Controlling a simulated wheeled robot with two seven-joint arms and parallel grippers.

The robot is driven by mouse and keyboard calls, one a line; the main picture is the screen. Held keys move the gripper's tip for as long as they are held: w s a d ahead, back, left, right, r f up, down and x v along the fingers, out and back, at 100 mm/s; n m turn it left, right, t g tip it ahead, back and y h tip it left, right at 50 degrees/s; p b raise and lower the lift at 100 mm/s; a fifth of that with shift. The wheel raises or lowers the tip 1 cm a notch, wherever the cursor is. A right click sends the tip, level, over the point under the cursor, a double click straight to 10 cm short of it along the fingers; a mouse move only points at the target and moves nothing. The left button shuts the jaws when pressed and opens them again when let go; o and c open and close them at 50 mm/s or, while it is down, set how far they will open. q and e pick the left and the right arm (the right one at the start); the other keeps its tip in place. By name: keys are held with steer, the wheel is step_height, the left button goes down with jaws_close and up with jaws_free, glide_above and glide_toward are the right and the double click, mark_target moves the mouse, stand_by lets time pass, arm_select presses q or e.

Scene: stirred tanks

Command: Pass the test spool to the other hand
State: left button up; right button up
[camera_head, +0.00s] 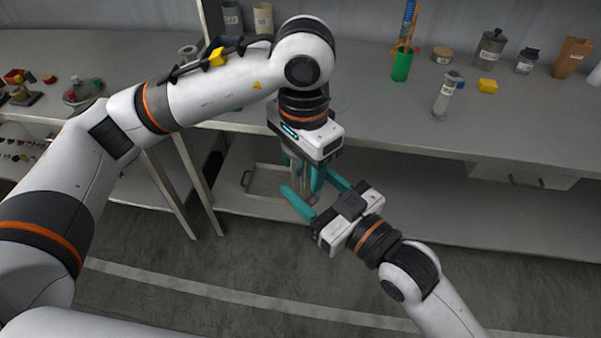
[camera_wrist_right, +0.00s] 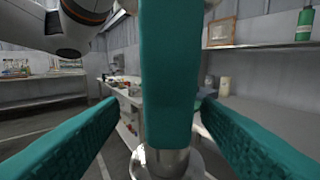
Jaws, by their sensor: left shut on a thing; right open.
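The test spool, a grey metal piece with a round flange, hangs upright from my left gripper (camera_head: 308,172), whose teal fingers point down and are shut on it. In the head view the spool is mostly hidden by the fingers. In the right wrist view the spool's lower flange (camera_wrist_right: 168,165) shows below a teal finger of my left gripper (camera_wrist_right: 170,70). My right gripper (camera_head: 317,190) is open, its fingers spread to either side of the spool. In the right wrist view both right fingers flank the spool, with gaps visible; I see no contact.

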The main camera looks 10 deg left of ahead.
steer(key=shift+x, duration=1.45)
steer(key=c, duration=1.1)
arm_select(q)
steer(key=o, duration=1.2)
steer(key=shift+c, duration=0.2)
arm_select(e)
jaws_close()
arm_select(q)
steer(key=shift+d+r, duration=0.1)
steer(key=shift+r, duration=0.05)
